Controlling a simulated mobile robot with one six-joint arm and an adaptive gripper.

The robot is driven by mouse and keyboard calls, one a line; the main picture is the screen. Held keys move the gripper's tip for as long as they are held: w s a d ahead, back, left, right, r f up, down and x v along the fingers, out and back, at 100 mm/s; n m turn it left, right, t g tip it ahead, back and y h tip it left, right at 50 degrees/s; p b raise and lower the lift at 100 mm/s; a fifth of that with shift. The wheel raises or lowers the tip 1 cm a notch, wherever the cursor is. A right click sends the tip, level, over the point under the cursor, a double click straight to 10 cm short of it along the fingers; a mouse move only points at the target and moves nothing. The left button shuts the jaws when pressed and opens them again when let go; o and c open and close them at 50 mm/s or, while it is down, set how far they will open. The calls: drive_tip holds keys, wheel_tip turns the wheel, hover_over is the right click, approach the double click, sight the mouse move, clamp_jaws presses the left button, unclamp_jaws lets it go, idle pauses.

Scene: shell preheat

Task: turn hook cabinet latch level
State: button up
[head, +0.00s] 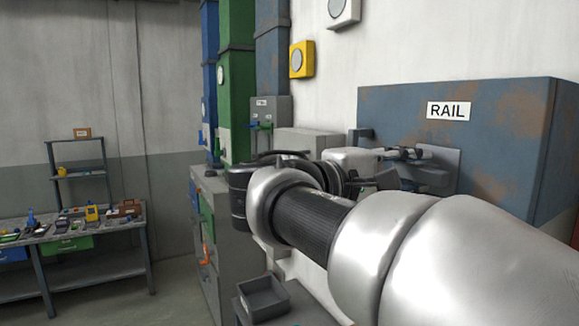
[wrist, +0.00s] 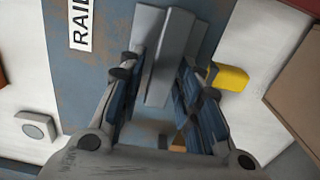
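A blue-grey, rust-stained cabinet (head: 500,130) stands at the right in the head view, with a label (head: 448,110) reading RAIL. I see no readable HOOK label. A grey latch bar (wrist: 168,65) on a grey plate shows in the wrist view, on the face of the RAIL cabinet (wrist: 100,75). My gripper (wrist: 155,78) is open, with one blue-padded finger on each side of the bar. Whether a finger touches it I cannot tell. In the head view my gripper (head: 405,155) is at the latch plate (head: 447,160), partly hidden by my arm.
A small grey box (head: 270,108) with an unreadable label and green handle hangs left of the cabinet. Blue and green columns (head: 237,80) rise beside it. A grey open tray (head: 263,297) lies below my arm. A cluttered workbench (head: 75,240) stands far left.

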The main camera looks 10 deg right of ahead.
drive_tip(key=shift+o, duration=0.4)
drive_tip(key=v, duration=1.2)
drive_tip(key=s+d+f+g+y+b, duration=0.1)
drive_tip(key=s+d+f+y+b, duration=0.15)
drive_tip(key=f, duration=0.65)
drive_tip(key=s+d+f+g+y+b, duration=0.1)
drive_tip(key=s+d+f+y+b, duration=0.2)
drive_tip(key=f, duration=0.6)
drive_tip(key=s+d+f+g+y+b, duration=0.1)
drive_tip(key=s+d+f+y+b, duration=0.2)
drive_tip(key=f, duration=0.6)
drive_tip(key=s+a+f+m+y+b, duration=0.1)
drive_tip(key=s+a+f+y+b, duration=0.1)
drive_tip(key=f, duration=0.6)
drive_tip(key=s+a+f+m+t+y+b, duration=0.1)
drive_tip(key=s+a+f+y+b, duration=0.2)
drive_tip(key=f, duration=0.6)
drive_tip(key=s+a+f+m+y+b, duration=0.2)
drive_tip(key=s+a+f+y+b, duration=0.1)
drive_tip(key=f, duration=0.5)
drive_tip(key=s+b, duration=0.1)
drive_tip(key=b, duration=0.1)
drive_tip(key=shift+a+f+b, duration=0.35)
drive_tip(key=shift+a, duration=0.05)
drive_tip(key=shift+y, duration=0.25)
